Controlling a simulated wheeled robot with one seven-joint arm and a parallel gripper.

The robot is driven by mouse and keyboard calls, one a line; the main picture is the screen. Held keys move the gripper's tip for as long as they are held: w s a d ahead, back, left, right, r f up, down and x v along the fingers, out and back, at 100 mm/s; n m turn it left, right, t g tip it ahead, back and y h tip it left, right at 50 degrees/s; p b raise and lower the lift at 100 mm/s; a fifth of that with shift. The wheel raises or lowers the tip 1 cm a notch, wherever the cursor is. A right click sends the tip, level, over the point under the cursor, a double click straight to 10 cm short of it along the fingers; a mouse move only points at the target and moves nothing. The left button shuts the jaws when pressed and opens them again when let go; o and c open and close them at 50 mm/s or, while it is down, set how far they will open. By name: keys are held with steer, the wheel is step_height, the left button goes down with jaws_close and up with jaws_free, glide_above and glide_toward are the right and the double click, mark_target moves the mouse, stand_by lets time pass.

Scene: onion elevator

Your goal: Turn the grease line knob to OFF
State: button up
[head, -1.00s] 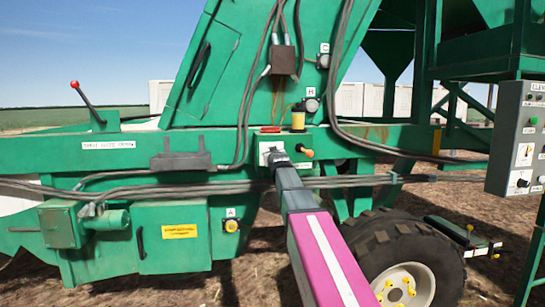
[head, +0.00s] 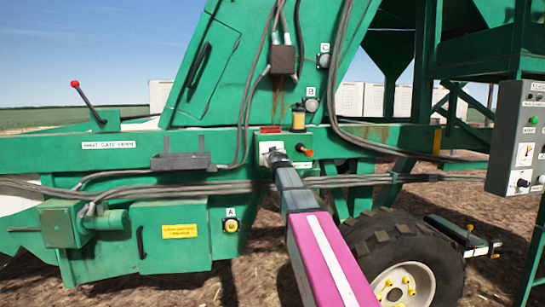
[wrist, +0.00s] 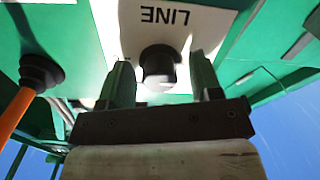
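The grease line knob (wrist: 158,66) is a dark round knob on a white plate (wrist: 205,22) marked LINE, upside down in the wrist view. My gripper (wrist: 160,72) is open, with one finger on each side of the knob. A gap shows on the right of the knob and a narrower one on the left; I cannot tell whether either finger touches it. In the head view my gripper (head: 276,157) is at the white plate (head: 265,146) on the green frame, and my arm hides the knob. The knob's pointer and its setting cannot be made out.
An orange-handled lever (wrist: 28,98) sticks out close left of my gripper in the wrist view; it shows right of the plate in the head view (head: 305,151). An amber cup (head: 298,121) is above. Cables (head: 340,182) run behind my arm. A tyre (head: 400,255) stands lower right.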

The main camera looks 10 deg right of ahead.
steer(key=s, duration=1)
steer(key=shift+s, duration=0.4)
steer(key=s+f+m+g, duration=0.1)
steer(key=s+f+g, duration=0.2)
steer(key=f, duration=0.7)
steer(key=s+f+g, duration=0.2)
steer(key=f+g, duration=0.1)
steer(key=f, duration=0.7)
steer(key=s+f+m+g, duration=0.1)
steer(key=s+f+g, duration=0.2)
steer(key=f, duration=0.8)
steer(key=s+f+m+g, duration=0.1)
steer(key=s+f+g, duration=0.8)
steer(key=s+f, duration=1)
steer(key=shift+f, duration=0.85)
